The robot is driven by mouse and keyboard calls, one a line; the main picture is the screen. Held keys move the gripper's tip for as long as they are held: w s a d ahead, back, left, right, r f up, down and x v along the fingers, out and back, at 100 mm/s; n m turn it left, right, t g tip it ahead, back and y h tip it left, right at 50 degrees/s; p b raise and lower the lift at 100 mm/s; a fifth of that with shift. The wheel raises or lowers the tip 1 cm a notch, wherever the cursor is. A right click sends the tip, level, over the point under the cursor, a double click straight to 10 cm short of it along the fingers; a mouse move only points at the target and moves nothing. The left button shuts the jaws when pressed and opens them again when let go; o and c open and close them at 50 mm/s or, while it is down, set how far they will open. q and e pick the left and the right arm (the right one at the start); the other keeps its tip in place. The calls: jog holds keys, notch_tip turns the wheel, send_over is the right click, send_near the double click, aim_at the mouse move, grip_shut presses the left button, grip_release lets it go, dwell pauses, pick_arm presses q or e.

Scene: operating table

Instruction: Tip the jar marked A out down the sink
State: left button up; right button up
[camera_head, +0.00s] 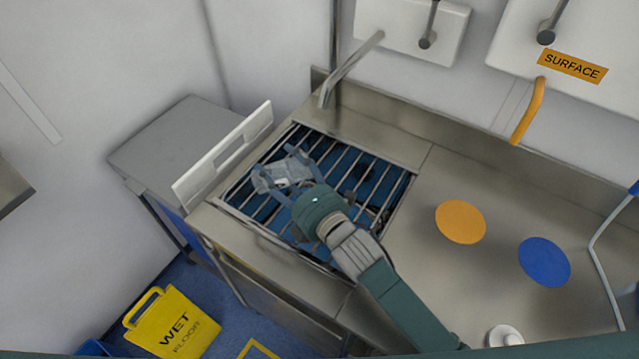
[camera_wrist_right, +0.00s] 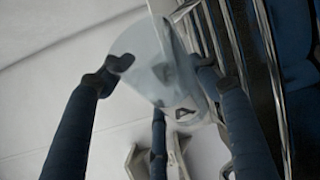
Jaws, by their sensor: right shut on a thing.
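The clear jar (camera_head: 280,173) is in my right gripper (camera_head: 287,178), over the left part of the sink (camera_head: 368,178) with its barred grate. The jar looks tilted well over on its side. In the right wrist view the jar (camera_wrist_right: 165,65) shows a dark letter A on a pale patch, with the dark fingers of my right gripper (camera_wrist_right: 163,70) on both sides of it. Whether anything is inside the jar I cannot tell. Whether it touches the bars is unclear. My left gripper is not in view.
A tap (camera_head: 350,68) reaches over the sink's back edge. A white upright panel (camera_head: 225,155) stands along the sink's left side. The steel counter to the right has an orange disc (camera_head: 460,222), a blue disc (camera_head: 544,262) and a white round item (camera_head: 505,336). A yellow wet-floor sign (camera_head: 172,325) lies below.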

jog(key=shift+w+d, duration=0.1)
jog(key=shift+d, duration=0.15)
dwell(0.4)
jog(key=shift+d+r+m+t+y+b, duration=0.25)
jog(key=shift+r+m, duration=0.1)
jog(key=shift+m, duration=0.35)
jog(key=shift+d+r+m+t+y+b, duration=0.2)
jog(key=shift+r+m+y, duration=0.1)
jog(key=shift+m, duration=0.4)
dwell(1.4)
